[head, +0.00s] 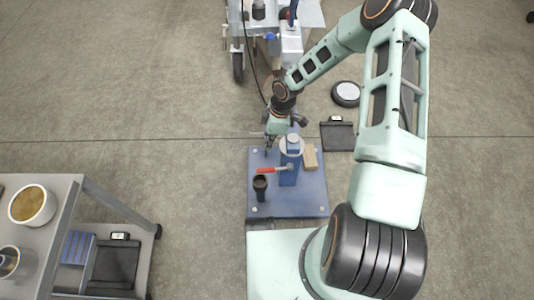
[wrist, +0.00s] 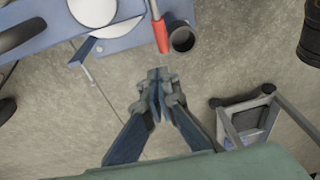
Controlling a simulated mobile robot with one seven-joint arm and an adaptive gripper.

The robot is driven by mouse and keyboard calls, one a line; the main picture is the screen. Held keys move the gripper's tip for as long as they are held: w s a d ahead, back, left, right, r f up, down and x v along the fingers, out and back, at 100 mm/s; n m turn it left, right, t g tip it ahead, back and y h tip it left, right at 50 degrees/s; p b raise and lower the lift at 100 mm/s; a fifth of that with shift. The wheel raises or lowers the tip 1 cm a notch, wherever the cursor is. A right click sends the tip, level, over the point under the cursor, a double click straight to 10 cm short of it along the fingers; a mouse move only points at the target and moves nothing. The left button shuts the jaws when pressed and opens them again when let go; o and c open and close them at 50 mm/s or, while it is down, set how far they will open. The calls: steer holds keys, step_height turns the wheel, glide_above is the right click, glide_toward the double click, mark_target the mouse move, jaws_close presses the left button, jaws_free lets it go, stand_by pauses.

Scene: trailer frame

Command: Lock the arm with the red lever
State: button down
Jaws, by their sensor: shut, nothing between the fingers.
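The red lever (head: 268,170) sticks out to the left from the blue post (head: 289,174) on a blue base plate (head: 309,200). In the wrist view the red lever (wrist: 159,35) is at the top centre, pointing down, beside a dark round cup-like part (wrist: 182,40). My gripper (wrist: 158,75) is shut and empty; its fingertips show just below the lever's end in that picture, apart from it. In the head view my gripper (head: 268,148) is above the back left of the plate, partly hidden by my wrist. The lever's mounting is partly hidden.
A black cup-shaped part (head: 260,187) stands on the plate near the lever. A tan block (head: 310,157) lies right of the post. A wheeled trailer frame (head: 237,65) stands behind. A grey cart (head: 52,240) is at lower left. Open floor lies between cart and plate.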

steer(key=b, duration=0.4)
glide_toward(274, 169)
steer(key=a+f, duration=0.1)
steer(key=f, duration=0.1)
steer(key=a+f, duration=0.4)
steer(key=shift+w+a, duration=0.25)
steer(key=shift+w, duration=0.1)
steer(key=shift+s+d+f, duration=0.15)
steer(key=shift+d+f, duration=0.05)
steer(key=shift+f, duration=0.45)
